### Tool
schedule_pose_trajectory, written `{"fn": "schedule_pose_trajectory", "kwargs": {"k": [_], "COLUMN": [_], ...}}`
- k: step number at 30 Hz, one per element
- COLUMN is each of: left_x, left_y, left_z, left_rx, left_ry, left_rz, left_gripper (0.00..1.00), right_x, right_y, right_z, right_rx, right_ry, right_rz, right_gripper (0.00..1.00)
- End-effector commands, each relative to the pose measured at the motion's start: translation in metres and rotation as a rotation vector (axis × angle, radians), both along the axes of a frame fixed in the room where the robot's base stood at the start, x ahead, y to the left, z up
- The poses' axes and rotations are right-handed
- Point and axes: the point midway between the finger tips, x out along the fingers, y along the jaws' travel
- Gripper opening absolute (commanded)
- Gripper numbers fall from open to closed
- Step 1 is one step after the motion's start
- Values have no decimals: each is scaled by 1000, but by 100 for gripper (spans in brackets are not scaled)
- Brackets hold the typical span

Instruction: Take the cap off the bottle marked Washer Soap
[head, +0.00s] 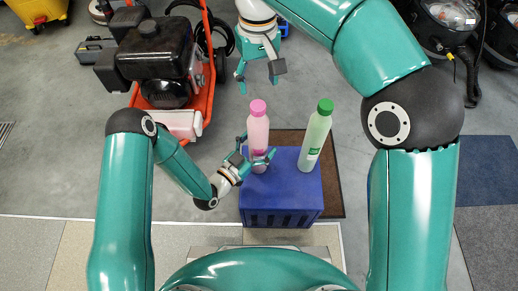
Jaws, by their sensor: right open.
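A pink bottle (258,132) with a bright pink cap (258,107) stands upright on the blue crate (281,209). A pale green bottle (314,141) with a green cap (325,105) stands to its right, on the same crate. The writing on both bottles is too small to read. My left gripper (255,156) is at the lower part of the pink bottle and its fingers close around it. My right gripper (258,76) is open and empty, beyond and above the pink cap, apart from it. Both caps are on their bottles.
A brown mat (328,180) lies under and behind the crate. A red-framed machine with a black engine (153,50) stands at the back left. Dark vacuum-like machines (446,20) stand at the back right.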

Motion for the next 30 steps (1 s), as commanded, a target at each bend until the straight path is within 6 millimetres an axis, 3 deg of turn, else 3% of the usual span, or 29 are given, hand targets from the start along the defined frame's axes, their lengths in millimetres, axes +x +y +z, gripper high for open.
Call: {"fn": "schedule_pose_trajectory", "kwargs": {"k": [2,17,24,30], "left_x": [0,0,0,0], "left_y": [0,1,1,1], "left_z": [0,0,0,0], "left_rx": [0,1,1,1], "left_ry": [0,-1,-1,-1], "left_rz": [0,1,1,1], "left_gripper": [83,0,0,0], "right_x": [0,0,0,0], "right_y": [0,0,0,0], "right_z": [0,0,0,0], "right_rx": [0,0,0,0], "right_ry": [0,0,0,0], "right_rz": [0,0,-53,-305], "right_gripper": [62,62,62,62]}}
